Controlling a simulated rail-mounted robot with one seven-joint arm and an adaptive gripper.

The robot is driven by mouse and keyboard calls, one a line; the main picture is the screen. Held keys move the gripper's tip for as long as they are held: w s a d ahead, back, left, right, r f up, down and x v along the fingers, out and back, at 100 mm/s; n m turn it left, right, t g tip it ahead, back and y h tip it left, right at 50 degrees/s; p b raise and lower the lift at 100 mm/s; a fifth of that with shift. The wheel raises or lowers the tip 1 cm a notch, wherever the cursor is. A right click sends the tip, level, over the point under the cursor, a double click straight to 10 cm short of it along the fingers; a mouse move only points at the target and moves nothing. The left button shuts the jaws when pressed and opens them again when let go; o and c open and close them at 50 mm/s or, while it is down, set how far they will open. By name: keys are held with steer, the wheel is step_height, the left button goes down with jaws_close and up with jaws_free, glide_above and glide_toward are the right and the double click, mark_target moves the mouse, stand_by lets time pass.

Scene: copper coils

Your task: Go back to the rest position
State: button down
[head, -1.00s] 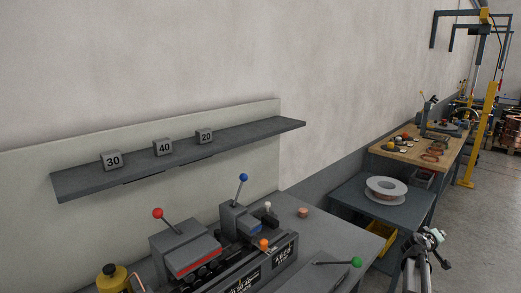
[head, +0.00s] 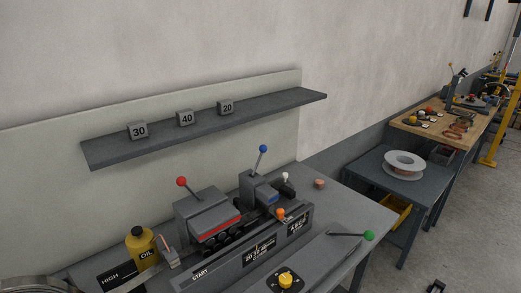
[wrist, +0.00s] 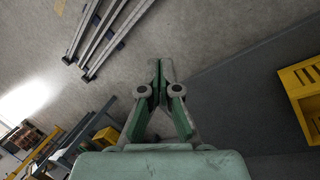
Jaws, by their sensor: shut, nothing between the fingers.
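My gripper (wrist: 160,68) shows in the wrist view with its fingertips together and nothing between them. It points over bare concrete floor, clear of any object. In the head view only a small dark part, likely of my gripper (head: 437,287), shows at the bottom edge, right of the grey machine bench. The rest of my arm is hidden there.
The machine bench (head: 345,215) carries levers and a yellow oil bottle (head: 141,247). Right of it stand a blue-grey table with a white spool (head: 404,165) and a wooden-topped bench (head: 437,135). A yellow bin (wrist: 300,92) and metal rails (wrist: 105,35) show in the wrist view.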

steer(key=s+a+g+y, duration=0.1)
steer(key=s+a+g, duration=0.1)
steer(key=s+a, duration=0.4)
steer(key=s+a+f+g+y+p, duration=0.1)
steer(key=s+a, duration=0.4)
steer(key=s, duration=0.7)
steer(key=s+a+g+y, duration=0.1)
steer(key=s+a+g, duration=0.2)
steer(key=s+a, duration=0.3)
steer(key=s, duration=0.3)
steer(key=shift+a+f+n+y+p, duration=0.3)
steer(key=shift+a+f+y+p, duration=0.05)
steer(key=shift+y, duration=0.05)
